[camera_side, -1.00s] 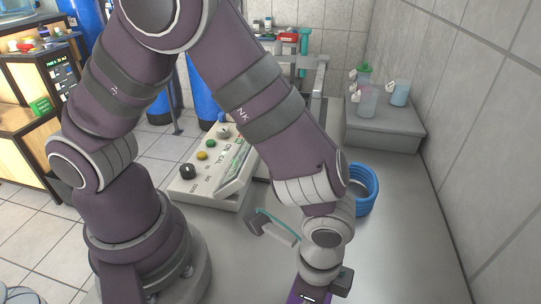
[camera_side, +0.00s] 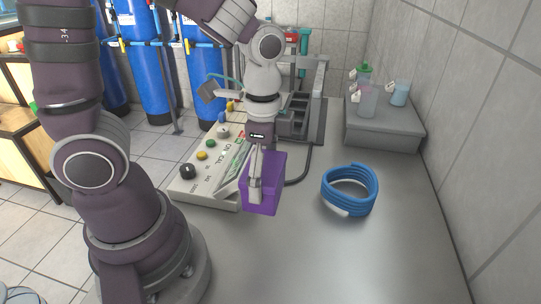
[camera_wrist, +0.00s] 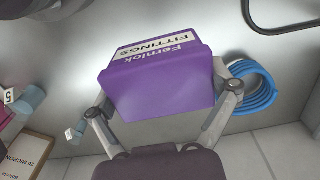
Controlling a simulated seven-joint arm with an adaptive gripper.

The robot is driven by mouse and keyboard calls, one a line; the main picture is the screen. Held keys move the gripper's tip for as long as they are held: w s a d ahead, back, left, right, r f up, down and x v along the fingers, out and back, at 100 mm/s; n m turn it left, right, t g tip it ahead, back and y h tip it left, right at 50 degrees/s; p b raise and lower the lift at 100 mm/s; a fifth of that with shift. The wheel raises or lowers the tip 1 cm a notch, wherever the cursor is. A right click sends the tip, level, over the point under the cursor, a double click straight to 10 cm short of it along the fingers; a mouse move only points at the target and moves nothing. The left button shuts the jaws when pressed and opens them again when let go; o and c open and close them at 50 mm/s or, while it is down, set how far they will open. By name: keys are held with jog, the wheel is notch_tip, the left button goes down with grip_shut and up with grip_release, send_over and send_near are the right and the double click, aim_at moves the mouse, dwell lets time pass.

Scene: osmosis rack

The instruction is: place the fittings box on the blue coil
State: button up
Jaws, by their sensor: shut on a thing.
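The fittings box (camera_side: 264,184) is purple; its white "Fernlok FITTINGS" label shows in the wrist view (camera_wrist: 160,85). My gripper (camera_side: 257,172) is shut on the box, with one finger on each side of it in the wrist view (camera_wrist: 165,112). The box is held up in front of the grey control panel, apart from the coil. The blue coil (camera_side: 350,189) lies on the grey bench to the right of the box. It also shows in the wrist view (camera_wrist: 262,88), partly hidden behind the right finger.
The control panel (camera_side: 205,172) with coloured knobs stands left of the box. A raised grey step (camera_side: 385,133) with bottles stands at the back right, by the tiled wall (camera_side: 460,130). A dark cable (camera_side: 304,170) runs behind the box. The bench in front of the coil is clear.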

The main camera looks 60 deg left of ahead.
jog(key=w, duration=0.5)
jog(key=w+f, duration=0.1)
jog(key=w, duration=0.4)
jog(key=w+d, duration=0.1)
jog(key=w, duration=0.4)
jog(key=shift+w+f, duration=0.3)
jog(key=shift+w, duration=0.1)
jog(key=shift+f, duration=1.7)
jog(key=shift+f, duration=0.1)
jog(key=o, duration=1)
